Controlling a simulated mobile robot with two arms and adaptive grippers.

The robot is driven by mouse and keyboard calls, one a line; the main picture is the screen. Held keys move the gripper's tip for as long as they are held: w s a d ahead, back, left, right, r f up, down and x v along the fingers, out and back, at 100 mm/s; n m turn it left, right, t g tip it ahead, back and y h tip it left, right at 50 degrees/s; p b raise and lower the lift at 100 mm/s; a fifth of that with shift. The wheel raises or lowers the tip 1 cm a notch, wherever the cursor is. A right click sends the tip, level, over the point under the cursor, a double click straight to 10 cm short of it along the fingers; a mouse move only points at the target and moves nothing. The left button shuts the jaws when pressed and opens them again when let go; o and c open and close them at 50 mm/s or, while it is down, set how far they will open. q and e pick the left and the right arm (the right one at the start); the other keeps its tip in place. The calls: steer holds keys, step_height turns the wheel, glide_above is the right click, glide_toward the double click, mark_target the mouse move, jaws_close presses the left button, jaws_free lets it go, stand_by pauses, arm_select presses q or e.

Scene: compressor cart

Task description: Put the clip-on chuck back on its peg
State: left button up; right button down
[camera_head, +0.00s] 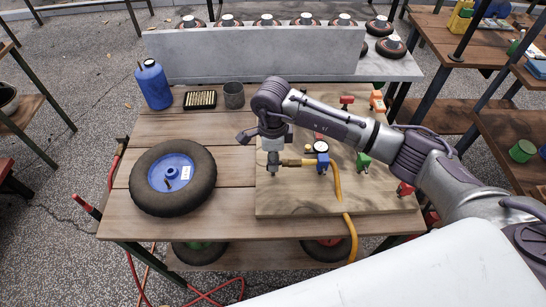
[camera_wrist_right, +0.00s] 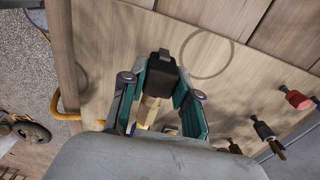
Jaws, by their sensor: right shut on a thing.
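The chuck (camera_wrist_right: 152,105), brass with a black head, is between the teal fingers of my right gripper (camera_wrist_right: 160,95) in the wrist view. In the head view my right gripper (camera_head: 272,168) is over the left part of the wooden board (camera_head: 300,207), shut on the chuck. A brass stem (camera_head: 298,162) runs right from it toward a blue holder (camera_head: 322,162) and the yellow hose (camera_head: 338,190). The fingers partly hide the chuck, and I cannot tell whether it touches the board. My left gripper is not in view.
A wheel with a blue hub (camera_head: 170,171) lies left of the board. A blue bottle (camera_head: 154,86), a tray of brass pieces (camera_head: 200,99) and a grey cup (camera_head: 234,95) stand behind. Red (camera_head: 405,189), green (camera_head: 364,161) and orange (camera_head: 378,101) holders are on the board.

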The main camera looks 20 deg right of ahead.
steer(key=shift+f, duration=0.2)
steer(key=c, duration=0.8)
jaws_free()
steer(key=shift+o, duration=0.2)
steer(key=shift+r, duration=0.1)
step_height(320, 180, up, 12)
